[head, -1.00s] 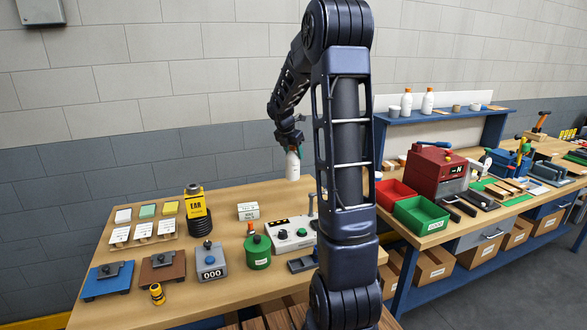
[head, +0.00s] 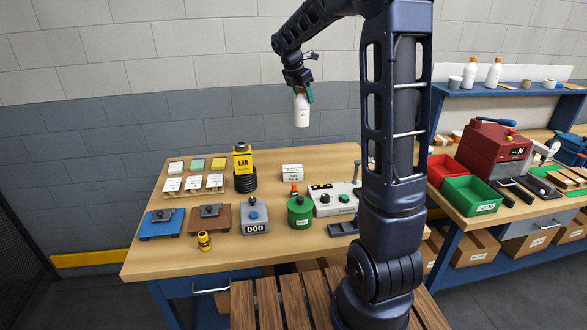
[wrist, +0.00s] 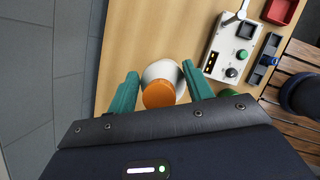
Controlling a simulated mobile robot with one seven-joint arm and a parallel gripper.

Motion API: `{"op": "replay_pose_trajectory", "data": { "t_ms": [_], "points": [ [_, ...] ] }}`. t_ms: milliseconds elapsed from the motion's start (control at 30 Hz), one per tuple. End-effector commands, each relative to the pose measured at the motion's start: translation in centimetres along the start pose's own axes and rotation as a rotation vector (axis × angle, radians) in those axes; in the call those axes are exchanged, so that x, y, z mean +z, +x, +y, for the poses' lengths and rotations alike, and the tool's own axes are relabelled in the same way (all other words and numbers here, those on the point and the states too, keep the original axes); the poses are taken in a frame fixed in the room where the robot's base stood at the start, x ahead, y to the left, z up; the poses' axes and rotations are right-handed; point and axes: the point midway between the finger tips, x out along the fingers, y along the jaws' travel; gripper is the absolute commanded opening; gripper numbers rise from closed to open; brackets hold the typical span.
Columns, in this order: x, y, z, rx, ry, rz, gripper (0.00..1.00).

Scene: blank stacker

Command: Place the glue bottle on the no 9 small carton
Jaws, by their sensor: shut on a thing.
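The glue bottle (head: 302,110) is white and hangs upright from my gripper (head: 300,88), well above the table. In the wrist view its orange cap (wrist: 158,94) sits between the green fingers of my gripper (wrist: 161,91), which are shut on it. A small white carton (head: 292,172) with a printed label stands at the back of the wooden table, below the bottle in the head view. Its label is too small to read surely. I cannot make the carton out in the wrist view.
A yellow EAR dispenser (head: 243,162) stands left of the carton. A green canister (head: 300,211) and a grey control box (head: 338,199) stand in front and to the right. Two similar bottles (head: 495,73) stand on the blue shelf. The carton's top looks clear.

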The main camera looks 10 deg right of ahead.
Motion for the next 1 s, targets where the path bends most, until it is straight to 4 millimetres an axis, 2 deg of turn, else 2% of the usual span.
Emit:
{"op": "replay_pose_trajectory", "data": {
  "t_ms": [100, 200, 333, 1000],
  "points": [
    [-1.8, -1.5, 0.9, -0.001, 0.006, -0.003, 0.00],
    [-2.6, -2.1, 1.2, -0.003, 0.013, -0.004, 0.00],
    [-3.3, -1.5, 1.3, -0.007, 0.015, -0.004, 0.00],
    [-8.4, 10.8, 1.3, -0.007, 0.015, -0.003, 0.00]
  ]
}}
